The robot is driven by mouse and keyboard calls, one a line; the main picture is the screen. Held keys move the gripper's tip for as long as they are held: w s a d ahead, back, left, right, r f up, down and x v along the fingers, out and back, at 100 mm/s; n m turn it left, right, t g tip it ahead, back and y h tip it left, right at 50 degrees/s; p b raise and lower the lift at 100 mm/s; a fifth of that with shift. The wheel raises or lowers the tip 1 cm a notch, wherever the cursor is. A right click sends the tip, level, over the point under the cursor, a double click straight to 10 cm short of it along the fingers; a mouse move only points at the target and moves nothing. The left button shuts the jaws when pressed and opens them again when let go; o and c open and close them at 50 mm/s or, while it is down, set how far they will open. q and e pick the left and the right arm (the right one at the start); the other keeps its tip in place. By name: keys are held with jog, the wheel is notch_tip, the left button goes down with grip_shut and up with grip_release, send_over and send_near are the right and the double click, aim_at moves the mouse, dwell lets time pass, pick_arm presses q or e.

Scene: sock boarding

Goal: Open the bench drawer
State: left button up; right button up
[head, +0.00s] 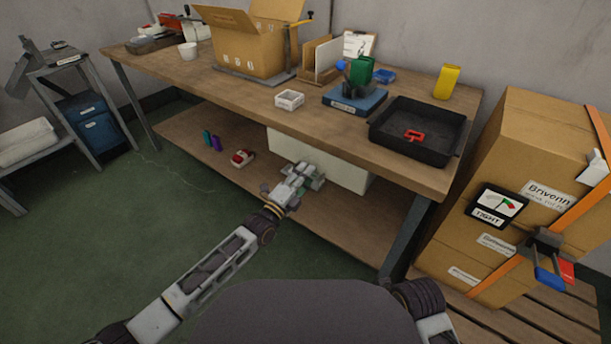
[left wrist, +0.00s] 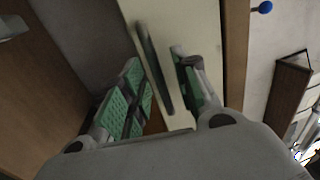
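The bench drawer (head: 345,173) has a plain cream front and hangs under the right half of the wooden bench top. It looks shut. My left gripper (head: 308,177) is at the drawer front, near its middle, and hides the handle in the head view. In the left wrist view, the dark bar handle (left wrist: 154,68) stands out from the cream drawer front (left wrist: 188,25). The two green-padded fingers of my left gripper (left wrist: 160,88) are apart, one on each side of the handle, with gaps showing. My right gripper is out of view.
The bench top (head: 240,103) holds a black tray (head: 436,148), a blue scale-like device (head: 352,103) and an open carton (head: 240,45). A lower shelf (head: 215,172) carries a small red car (head: 242,157). Strapped cartons (head: 520,150) stand at right.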

pick_arm(q)
jog(key=shift+w+d, duration=0.1)
jog(key=shift+w, duration=0.05)
jog(key=shift+c, duration=0.3)
jog(key=c, duration=0.5)
grip_shut()
